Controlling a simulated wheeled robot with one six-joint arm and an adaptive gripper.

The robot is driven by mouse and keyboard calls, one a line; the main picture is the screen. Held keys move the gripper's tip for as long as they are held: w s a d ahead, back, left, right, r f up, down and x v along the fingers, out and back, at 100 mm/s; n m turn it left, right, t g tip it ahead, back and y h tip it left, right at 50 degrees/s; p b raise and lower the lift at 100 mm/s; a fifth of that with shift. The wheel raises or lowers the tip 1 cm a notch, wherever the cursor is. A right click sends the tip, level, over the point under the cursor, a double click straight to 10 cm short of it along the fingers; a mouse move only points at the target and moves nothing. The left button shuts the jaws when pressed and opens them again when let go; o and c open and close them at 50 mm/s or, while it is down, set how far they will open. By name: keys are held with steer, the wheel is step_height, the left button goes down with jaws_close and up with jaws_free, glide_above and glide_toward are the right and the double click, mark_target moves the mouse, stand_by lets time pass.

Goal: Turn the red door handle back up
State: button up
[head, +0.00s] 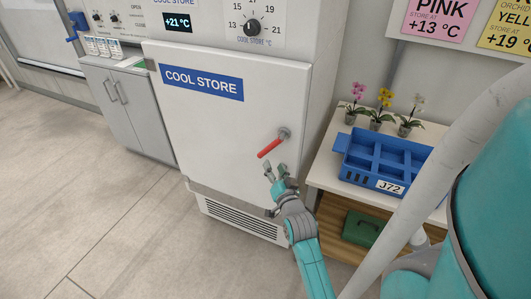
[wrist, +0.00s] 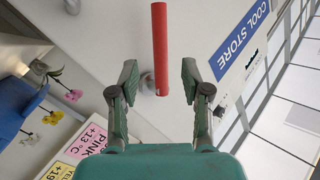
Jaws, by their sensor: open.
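The red door handle (head: 270,148) is on the white cool store door (head: 215,130), near its right edge. From its grey pivot (head: 285,133) it slants down to the left. My gripper (head: 273,170) is just below the handle in the head view, fingers pointing up towards the door. In the wrist view my gripper (wrist: 159,68) is open, one finger on each side of the red handle (wrist: 160,45). The handle appears between the fingers with gaps on both sides. I cannot tell how far it is from them in depth.
A shelf (head: 330,165) right of the door holds a blue crate (head: 345,165) and several small potted orchids (head: 380,105). A green box (head: 362,229) sits on its lower level. A grey cabinet (head: 120,105) stands left. The floor (head: 90,190) in front is clear.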

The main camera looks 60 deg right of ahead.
mark_target(268, 152)
steer(key=x, duration=0.9)
steer(key=shift+w+d+f, duration=0.1)
steer(key=shift+w, duration=0.1)
jaws_close()
